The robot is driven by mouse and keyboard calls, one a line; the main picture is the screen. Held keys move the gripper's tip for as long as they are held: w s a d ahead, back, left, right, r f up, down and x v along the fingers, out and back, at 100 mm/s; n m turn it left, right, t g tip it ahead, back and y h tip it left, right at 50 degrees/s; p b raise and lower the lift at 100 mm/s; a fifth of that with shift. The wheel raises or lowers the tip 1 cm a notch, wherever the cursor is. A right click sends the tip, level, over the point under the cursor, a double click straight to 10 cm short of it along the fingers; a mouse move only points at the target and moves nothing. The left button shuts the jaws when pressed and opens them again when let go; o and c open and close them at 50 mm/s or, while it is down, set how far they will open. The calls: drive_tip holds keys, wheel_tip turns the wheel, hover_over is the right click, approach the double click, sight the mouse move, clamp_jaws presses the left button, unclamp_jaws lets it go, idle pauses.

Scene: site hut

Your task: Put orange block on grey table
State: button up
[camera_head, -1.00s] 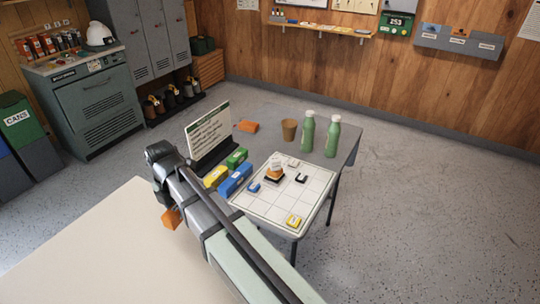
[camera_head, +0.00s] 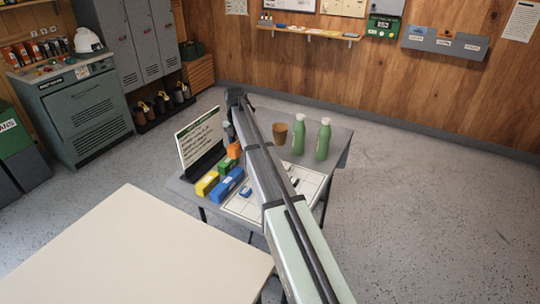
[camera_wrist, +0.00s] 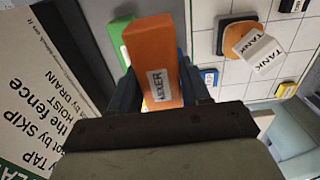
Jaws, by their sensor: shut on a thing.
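The orange block (camera_head: 233,151) is held in my gripper (camera_head: 231,138), over the left part of the grey table (camera_head: 340,146). In the wrist view the same block (camera_wrist: 152,50), with a white label, stands between the two fingers of my gripper (camera_wrist: 158,88), which are shut on it. A green block (camera_head: 228,165) shows just below it in the head view and partly behind it in the wrist view (camera_wrist: 118,40). I cannot tell whether the orange block touches the table or hangs above it. My arm hides part of the table's middle.
A yellow block (camera_head: 206,184), a blue block (camera_head: 228,184) and a sign (camera_head: 199,138) stand close by. A white grid board (camera_head: 313,184) bears small pieces. A brown cup (camera_head: 279,134) and two green bottles (camera_head: 323,140) stand at the back. A pale tabletop (camera_head: 140,250) is in front.

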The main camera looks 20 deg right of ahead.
drive_tip(key=w+d, duration=0.3)
drive_tip(key=d, duration=0.3)
drive_tip(key=shift+a+f, duration=0.2)
drive_tip(key=shift+f, duration=4.85)
drive_tip(key=shift+f, duration=0.1)
drive_tip(key=o, duration=1.1)
drive_tip(key=shift+o, duration=0.2)
wheel_tip(320, 180, up, 12)
